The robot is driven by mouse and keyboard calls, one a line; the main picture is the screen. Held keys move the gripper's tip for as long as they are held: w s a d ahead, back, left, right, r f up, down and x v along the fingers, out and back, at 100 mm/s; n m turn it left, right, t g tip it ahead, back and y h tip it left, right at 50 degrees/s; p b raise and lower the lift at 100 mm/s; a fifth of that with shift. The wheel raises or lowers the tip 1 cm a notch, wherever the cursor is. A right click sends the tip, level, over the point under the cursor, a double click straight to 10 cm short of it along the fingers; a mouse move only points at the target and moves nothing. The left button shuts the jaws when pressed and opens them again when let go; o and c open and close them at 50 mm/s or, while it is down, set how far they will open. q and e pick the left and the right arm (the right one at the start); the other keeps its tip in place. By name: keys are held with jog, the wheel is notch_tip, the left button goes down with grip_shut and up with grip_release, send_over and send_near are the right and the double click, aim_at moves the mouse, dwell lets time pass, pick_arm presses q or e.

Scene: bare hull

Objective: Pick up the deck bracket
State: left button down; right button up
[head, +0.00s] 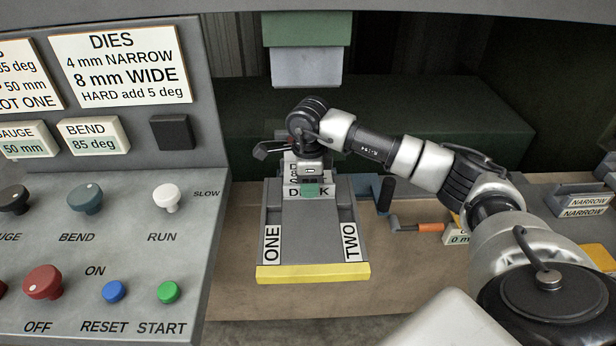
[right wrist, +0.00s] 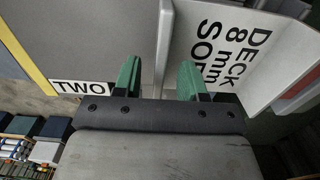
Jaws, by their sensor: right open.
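The deck bracket is a grey folded plate with a white label reading DECK, 8 mm and a partly cut-off word. In the head view the bracket (head: 292,164) stands at the back of the tray between lanes ONE and TWO, partly hidden by my right gripper (head: 311,190). In the right wrist view the bracket (right wrist: 203,22) is at the upper right. My right gripper (right wrist: 159,78) is open there, its green fingers on either side of a thin upright grey edge of the bracket. I cannot tell whether they touch it. My left gripper is not in view.
The tray (head: 310,240) has a yellow front edge (head: 313,273) and a bare middle. A control panel (head: 110,250) with knobs and buttons stands at left. A green and grey press tool (head: 306,66) hangs above. An orange-handled crank (head: 430,227) is right of the tray.

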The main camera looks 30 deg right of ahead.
jog(key=shift+f, duration=0.65)
grip_shut()
jog(key=shift+r, duration=0.2)
